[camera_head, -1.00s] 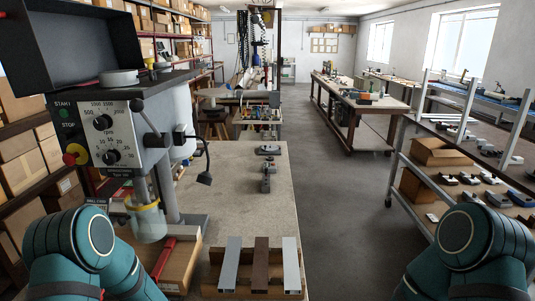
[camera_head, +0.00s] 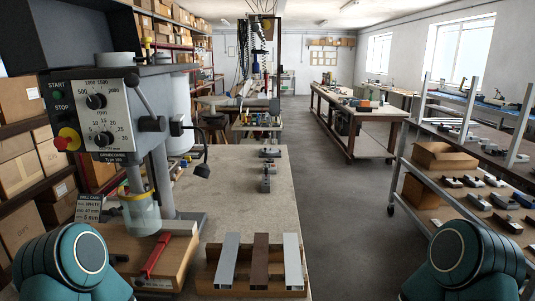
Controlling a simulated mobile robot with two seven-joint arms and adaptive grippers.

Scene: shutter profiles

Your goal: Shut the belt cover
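The belt cover (camera_head: 85,28) is a dark grey hood at the upper left, on top of the drill press. It stands raised, and part of it is cut off by the picture's edge. A pale pulley (camera_head: 112,58) shows below it on top of the drill head. The front panel (camera_head: 101,117) carries dials, a green start button and a red and yellow stop knob. Only teal links of my two arms show at the bottom left and bottom right corners. Neither gripper is in view.
A workbench (camera_head: 240,200) holds the drill press. A wooden tray (camera_head: 215,287) with three profiles and a box with a red-handled tool (camera_head: 160,257) lie at the front. A shelf rack (camera_head: 460,160) stands right. The grey floor (camera_head: 345,220) between is clear.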

